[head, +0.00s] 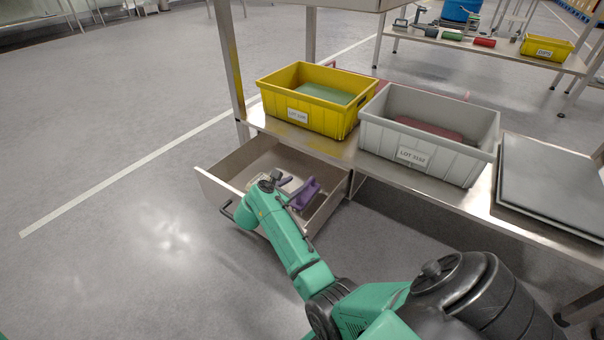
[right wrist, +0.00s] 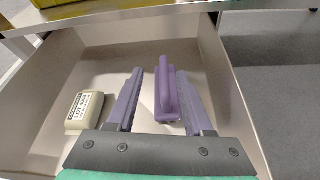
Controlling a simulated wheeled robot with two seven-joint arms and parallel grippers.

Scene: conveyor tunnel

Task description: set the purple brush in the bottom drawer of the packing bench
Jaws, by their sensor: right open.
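The purple brush (head: 306,194) lies in the open bottom drawer (head: 250,158) of the packing bench, toward its right side. In the right wrist view the brush (right wrist: 166,92) is between the two fingers of my right gripper (right wrist: 161,75), with its handle upward. That gripper is open, with a visible gap on the brush's left side; its contact on the right side is unclear. In the head view my right gripper (head: 284,186) reaches down into the drawer, and its forearm hides part of the drawer. My left gripper is out of view.
A beige labelled box (right wrist: 85,112) lies at the left in the drawer. A yellow bin (head: 335,119) and a grey bin (head: 455,162) stand on the bench shelf (head: 375,170) above. A flat grey panel (head: 555,185) lies at right. Floor left of the drawer is clear.

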